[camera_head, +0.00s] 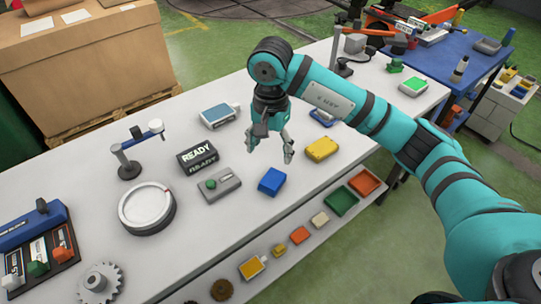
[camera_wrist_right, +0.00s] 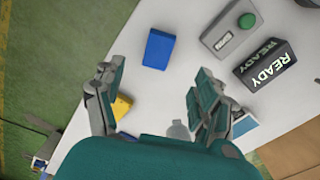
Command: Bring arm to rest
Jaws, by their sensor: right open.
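My right arm reaches in from the right over a long white table (camera_head: 95,200) in the head view. Its gripper (camera_head: 270,155) points down, open and empty, above the table between the READY sign and the yellow block. In the right wrist view the two fingers (camera_wrist_right: 150,105) are spread apart with nothing between them. A blue block (camera_head: 271,181) is just below and in front of the gripper; it also shows in the right wrist view (camera_wrist_right: 158,48). My left gripper is not in view.
A READY sign (camera_head: 197,157), a grey box with a green button (camera_head: 219,184), and a yellow block (camera_head: 321,149) stand near the gripper. A round white turntable (camera_head: 147,206) is at left. Several small items lie on a lower front shelf. Cardboard boxes (camera_head: 80,60) stand behind.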

